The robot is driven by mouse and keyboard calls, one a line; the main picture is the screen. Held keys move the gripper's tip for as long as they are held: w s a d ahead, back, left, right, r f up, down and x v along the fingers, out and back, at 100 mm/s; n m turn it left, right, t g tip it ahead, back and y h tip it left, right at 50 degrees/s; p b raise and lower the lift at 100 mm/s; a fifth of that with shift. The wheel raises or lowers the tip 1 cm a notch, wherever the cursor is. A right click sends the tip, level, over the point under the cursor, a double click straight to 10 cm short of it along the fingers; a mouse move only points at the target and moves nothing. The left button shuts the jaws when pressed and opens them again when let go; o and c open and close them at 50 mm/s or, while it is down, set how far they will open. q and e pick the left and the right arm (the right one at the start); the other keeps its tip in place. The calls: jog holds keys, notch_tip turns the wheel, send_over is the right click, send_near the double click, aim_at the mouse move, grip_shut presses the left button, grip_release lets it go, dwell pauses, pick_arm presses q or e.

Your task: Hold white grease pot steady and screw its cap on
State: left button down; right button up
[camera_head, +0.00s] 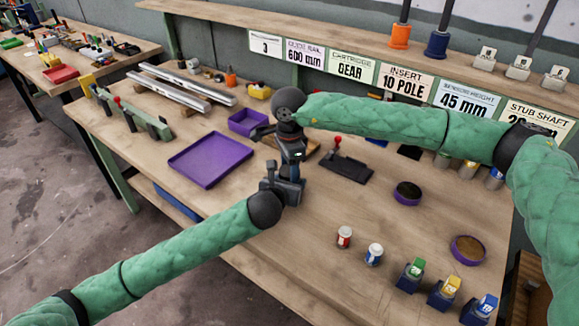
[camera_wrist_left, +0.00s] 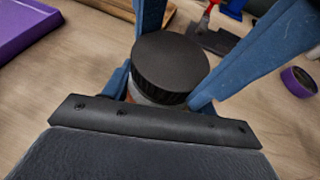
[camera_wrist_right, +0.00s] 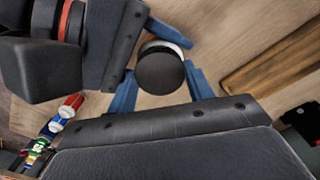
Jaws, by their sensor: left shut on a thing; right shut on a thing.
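The white grease pot (camera_wrist_left: 149,98) is mostly hidden under its black round cap (camera_wrist_left: 171,60) in the left wrist view. In the right wrist view the cap (camera_wrist_right: 160,73) covers the pot, with a pale strip of the pot (camera_wrist_right: 168,45) beyond it. My left gripper (camera_head: 285,184) is shut on the pot's body, low over the table. My right gripper (camera_head: 293,160) reaches in from above, its blue fingers shut on the cap's sides. The cap sits over the pot's top; I cannot tell how far it is threaded. The grippers hide the pot in the head view.
A purple tray (camera_head: 209,160) and a smaller purple bin (camera_head: 247,122) lie left on the workbench. A black fixture with a red knob (camera_head: 345,167) stands just right of my grippers. Two small cans (camera_head: 344,237) and several coloured-top blocks (camera_head: 411,274) stand at the front right.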

jog(key=o, duration=1.1)
jog(key=shift+r, duration=2.2)
jog(key=shift+r, duration=0.1)
jog(key=shift+c, duration=0.4)
